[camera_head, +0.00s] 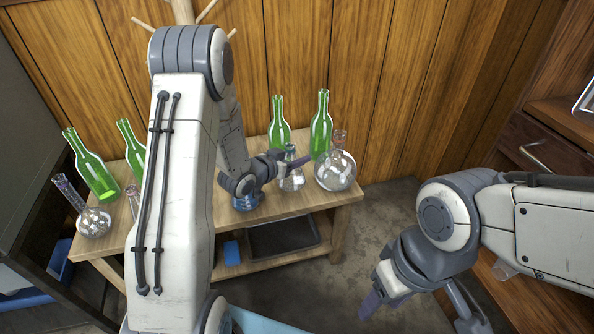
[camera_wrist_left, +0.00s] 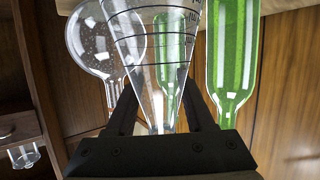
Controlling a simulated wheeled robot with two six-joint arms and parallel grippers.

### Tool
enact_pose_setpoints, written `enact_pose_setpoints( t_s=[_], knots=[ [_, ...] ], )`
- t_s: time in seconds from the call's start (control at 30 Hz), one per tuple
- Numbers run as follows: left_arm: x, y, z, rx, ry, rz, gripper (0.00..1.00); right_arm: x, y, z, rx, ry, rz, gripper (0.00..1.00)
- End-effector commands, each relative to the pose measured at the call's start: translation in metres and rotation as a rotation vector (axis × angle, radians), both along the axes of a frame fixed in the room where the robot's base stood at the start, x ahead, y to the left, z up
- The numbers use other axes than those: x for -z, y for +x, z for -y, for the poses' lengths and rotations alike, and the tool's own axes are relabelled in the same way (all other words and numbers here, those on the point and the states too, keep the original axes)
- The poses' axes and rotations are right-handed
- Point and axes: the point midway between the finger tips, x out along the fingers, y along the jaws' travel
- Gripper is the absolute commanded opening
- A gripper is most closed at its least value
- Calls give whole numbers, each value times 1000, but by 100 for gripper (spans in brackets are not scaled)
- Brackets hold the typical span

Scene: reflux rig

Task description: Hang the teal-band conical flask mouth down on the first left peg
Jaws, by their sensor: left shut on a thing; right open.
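A clear conical flask (camera_head: 292,181) stands upright at the table's front, in front of two green bottles. My left gripper (camera_head: 291,160) is shut on its narrow neck. In the left wrist view, which looks upside down, the flask (camera_wrist_left: 158,45) widens upward between the two dark fingers, with dark graduation lines on its wall. I cannot make out a teal band. A wooden peg stand (camera_head: 182,12) shows at the top of the head view, with pale pegs sticking out; my left arm hides its lower part. My right gripper (camera_head: 418,302) is open and empty, away from the table.
Green bottles (camera_head: 320,125) stand along the wooden table (camera_head: 345,197). A round flask (camera_head: 335,172) is right of the held flask; another (camera_head: 94,221) is at the left end. A blue-tinted vessel (camera_head: 246,202) is partly under my left wrist. A dark tray (camera_head: 284,237) lies below.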

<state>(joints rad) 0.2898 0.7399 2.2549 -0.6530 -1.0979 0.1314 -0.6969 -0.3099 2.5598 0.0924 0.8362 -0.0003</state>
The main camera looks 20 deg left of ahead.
Motion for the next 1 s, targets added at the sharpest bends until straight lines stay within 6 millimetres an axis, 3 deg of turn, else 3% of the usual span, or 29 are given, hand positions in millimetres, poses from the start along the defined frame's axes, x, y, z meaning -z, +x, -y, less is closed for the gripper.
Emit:
enact_pose_setpoints(
  t_s=[0.3,0.63,0.67,0.7,0.73,1.0],
  knots=[
    [41,0,0,0,-1,0,0,22,0,0,0,0,0,53],
    [42,0,0,0,1,0,0,22,0,0,0,0,0,53],
    [42,0,0,0,0,-1,61,22,0,0,0,0,0,53],
    [41,0,0,0,0,0,76,21,0,0,0,0,0,53],
    [41,0,0,0,0,-1,84,21,0,0,0,0,0,53],
    [41,0,0,0,0,0,84,21,0,0,0,0,0,53]
  ],
)
